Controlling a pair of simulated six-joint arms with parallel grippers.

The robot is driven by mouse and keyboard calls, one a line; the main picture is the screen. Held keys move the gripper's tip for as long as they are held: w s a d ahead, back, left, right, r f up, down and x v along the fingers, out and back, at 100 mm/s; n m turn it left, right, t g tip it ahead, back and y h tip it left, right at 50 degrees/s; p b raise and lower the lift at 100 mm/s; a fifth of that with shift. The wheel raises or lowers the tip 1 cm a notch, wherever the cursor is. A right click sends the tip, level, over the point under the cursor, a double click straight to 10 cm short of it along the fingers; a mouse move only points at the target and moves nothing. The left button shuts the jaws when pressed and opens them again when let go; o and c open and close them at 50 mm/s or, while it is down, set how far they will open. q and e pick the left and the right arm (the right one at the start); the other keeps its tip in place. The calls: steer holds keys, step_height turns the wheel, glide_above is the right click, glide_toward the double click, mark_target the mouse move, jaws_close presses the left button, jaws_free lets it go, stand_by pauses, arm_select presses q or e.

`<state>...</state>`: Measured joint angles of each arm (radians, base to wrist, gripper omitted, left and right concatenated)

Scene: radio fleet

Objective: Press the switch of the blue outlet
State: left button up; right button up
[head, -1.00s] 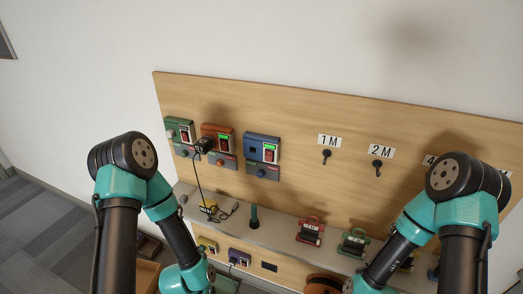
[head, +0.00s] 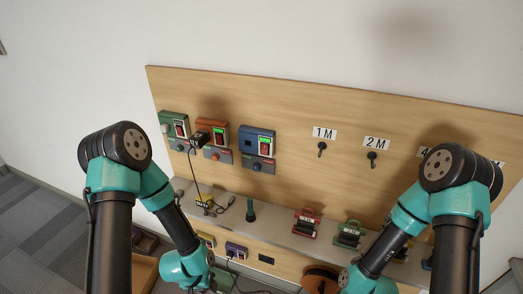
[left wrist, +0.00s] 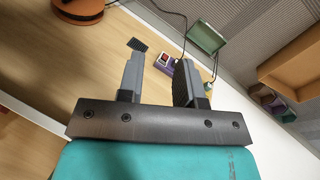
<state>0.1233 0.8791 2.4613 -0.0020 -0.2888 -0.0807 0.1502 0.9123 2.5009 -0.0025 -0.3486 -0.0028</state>
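The blue outlet (head: 248,134) is fixed to the wooden wall board, rightmost of the upper row. My left gripper (left wrist: 160,58) is open and empty in the left wrist view, above the lower panel; the blue outlet does not show there. In the head view my left arm hangs at the lower left, well below the outlet, its fingers not visible. My right arm is at the lower right, its gripper out of view.
A red-orange outlet (head: 213,127) with a black plug (head: 200,138) and a green outlet (head: 172,119) stand left of the blue one. A shelf below holds red (head: 306,224) and green (head: 347,236) devices. A purple outlet (head: 236,250) is on the lower panel. Hooks are at right.

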arm_select(q)
steer(key=w+d+r+m, duration=0.1)
steer(key=w+r+m, duration=0.1)
steer(key=w+r, duration=0.1)
steer(key=w+r+m, duration=0.2)
steer(key=w+r, duration=0.1)
steer(key=w, duration=0.2)
steer(key=w+d+r+m+t, duration=0.1)
steer(key=w+r+m, duration=0.1)
steer(key=w+r, duration=0.2)
steer(key=shift+d, duration=0.3)
jaws_close()
steer(key=w+d+r+m, duration=0.2)
steer(key=r+m, duration=0.3)
steer(key=r, duration=0.7)
steer(key=w+d+r+m+t+h, duration=0.1)
steer(key=w+d+r+m, duration=0.2)
steer(key=r, duration=1)
steer(key=w+d+r+m, duration=0.2)
steer(key=w+r+m, duration=0.2)
steer(key=r, duration=0.8)
steer(key=m, duration=0.2)
steer(key=shift+d+r+m+t+h, duration=0.15)
steer(key=shift+r+m+t+h, duration=0.15)
steer(key=shift+r+t, duration=0.1)
